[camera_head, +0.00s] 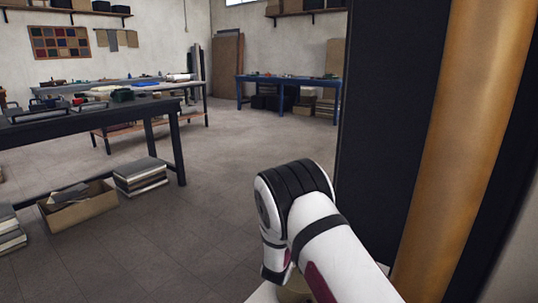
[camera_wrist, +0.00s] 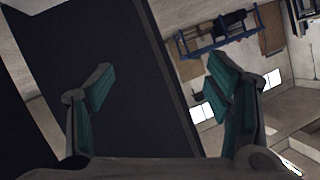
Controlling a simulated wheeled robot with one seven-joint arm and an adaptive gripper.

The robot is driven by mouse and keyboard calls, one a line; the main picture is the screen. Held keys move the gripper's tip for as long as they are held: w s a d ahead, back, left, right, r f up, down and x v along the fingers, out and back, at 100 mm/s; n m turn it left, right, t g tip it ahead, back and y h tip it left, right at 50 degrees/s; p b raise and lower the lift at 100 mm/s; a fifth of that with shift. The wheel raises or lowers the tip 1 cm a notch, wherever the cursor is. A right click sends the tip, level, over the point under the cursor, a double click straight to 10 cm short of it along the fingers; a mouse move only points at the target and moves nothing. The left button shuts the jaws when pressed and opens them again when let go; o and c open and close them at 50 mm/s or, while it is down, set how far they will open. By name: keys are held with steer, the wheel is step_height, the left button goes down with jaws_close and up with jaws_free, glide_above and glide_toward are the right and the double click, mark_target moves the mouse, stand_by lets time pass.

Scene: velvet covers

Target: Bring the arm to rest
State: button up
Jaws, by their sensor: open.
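My gripper (camera_wrist: 158,85) shows in the wrist view with its two teal-padded fingers spread apart. It is open, and nothing is between the fingers. Behind the fingers is a large dark panel, with the room beyond it tilted in the picture. In the head view my white arm (camera_head: 315,225) with its dark joint is bent low at the right. The gripper itself is not visible in the head view.
A dark workbench (camera_head: 90,108) stands at the left, with a cardboard box (camera_head: 85,208) and stacked books or boards (camera_head: 140,178) on the floor by it. A blue bench (camera_head: 289,80) stands at the back. The middle floor (camera_head: 215,165) is clear.

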step_height(320, 180, up, 9)
steer(key=s+g+y, duration=0.2)
steer(key=y, duration=0.1)
steer(key=s+r+n+g+y, duration=0.4)
steer(key=s+r, duration=1.2)
steer(key=s, duration=0.1)
steer(key=s+d+r+n+g+h, duration=0.1)
steer(key=s+d+g, duration=0.15)
steer(key=s, duration=1.15)
steer(key=s+d+r+n+g, duration=0.15)
steer(key=s+d, duration=0.25)
steer(key=s, duration=0.9)
steer(key=s+d+r+n+g+h, duration=0.1)
steer(key=s+d+n+g, duration=0.15)
steer(key=s, duration=1.15)
step_height(320, 180, up, 36)
steer(key=t+p, duration=0.3)
steer(key=p, duration=3.1)
steer(key=shift+d+f, duration=0.15)
steer(key=shift+d, duration=0.3)
steer(key=shift+t, duration=0.25)
